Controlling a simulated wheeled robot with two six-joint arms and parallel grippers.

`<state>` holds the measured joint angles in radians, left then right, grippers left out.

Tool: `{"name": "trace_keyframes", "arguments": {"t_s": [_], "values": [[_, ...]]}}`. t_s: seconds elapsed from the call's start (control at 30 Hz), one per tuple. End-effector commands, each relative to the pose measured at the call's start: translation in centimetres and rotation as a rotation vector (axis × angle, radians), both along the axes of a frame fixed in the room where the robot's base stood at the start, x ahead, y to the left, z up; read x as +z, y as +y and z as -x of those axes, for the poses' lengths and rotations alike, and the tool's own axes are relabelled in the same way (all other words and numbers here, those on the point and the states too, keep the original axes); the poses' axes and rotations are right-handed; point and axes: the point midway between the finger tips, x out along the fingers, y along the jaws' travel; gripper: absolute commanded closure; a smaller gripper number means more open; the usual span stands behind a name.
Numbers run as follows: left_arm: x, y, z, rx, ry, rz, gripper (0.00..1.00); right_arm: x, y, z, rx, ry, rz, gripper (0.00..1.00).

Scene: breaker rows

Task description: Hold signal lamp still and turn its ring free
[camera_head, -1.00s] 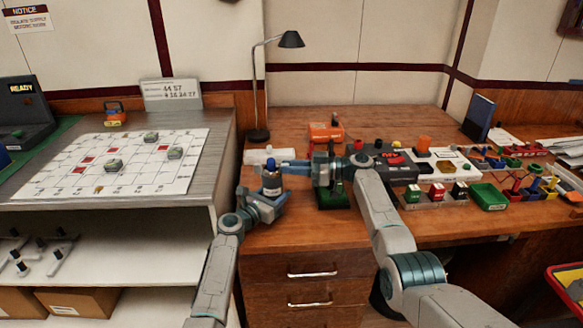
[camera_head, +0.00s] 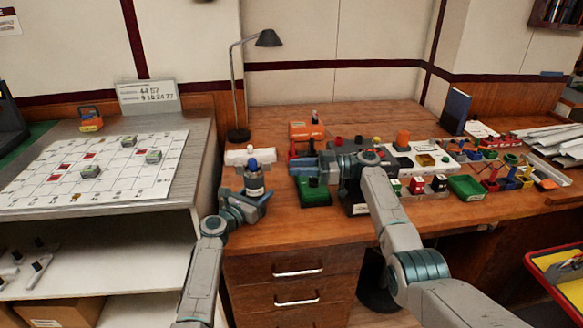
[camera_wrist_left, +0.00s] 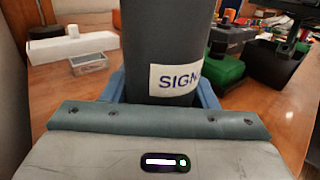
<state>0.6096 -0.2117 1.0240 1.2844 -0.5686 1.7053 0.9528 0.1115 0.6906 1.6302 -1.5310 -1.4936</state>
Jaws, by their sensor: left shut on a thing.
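The signal lamp (camera_head: 254,182) stands upright at the left part of the wooden desk, with a blue top and a dark body. My left gripper (camera_head: 254,193) is shut around its body. In the left wrist view the grey lamp body (camera_wrist_left: 162,45) with a white label reading "SIGN" fills the middle between the fingers; its top is out of that view. My right gripper (camera_head: 300,165) is to the right of the lamp, apart from it, with blue fingers pointing left. Its opening is too small to judge. I cannot make out the lamp's ring.
A white bar-shaped block (camera_head: 238,157) lies behind the lamp, with a small clear box (camera_wrist_left: 90,62) near it. An orange case (camera_head: 306,130) and a desk lamp (camera_head: 268,39) stand behind. Breaker parts crowd the right.

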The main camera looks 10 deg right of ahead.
Motion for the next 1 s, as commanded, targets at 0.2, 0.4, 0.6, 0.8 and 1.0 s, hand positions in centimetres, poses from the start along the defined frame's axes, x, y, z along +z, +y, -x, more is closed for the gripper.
{"name": "trace_keyframes", "arguments": {"t_s": [0.2,0.4,0.6,0.8,1.0], "values": [[-0.1,0.1,0.0,0.002,0.000,-0.001,0.88,0.0,0.0,0.0,0.000,-0.001,0.000,0.77],[-0.1,0.1,0.0,0.002,0.000,-0.001,0.88,-0.5,0.3,0.4,-0.026,-0.082,0.034,1.00],[-0.1,0.1,0.0,0.002,0.001,-0.002,0.88,-1.6,0.9,1.8,-0.118,-0.366,0.149,1.00],[-0.1,0.1,0.0,0.002,0.001,-0.002,0.88,-1.8,1.1,4.3,-0.228,-0.716,0.299,1.00],[-0.1,0.1,0.0,0.002,0.001,-0.002,0.88,-1.5,0.6,7.7,-0.348,-1.061,0.475,1.00]]}}
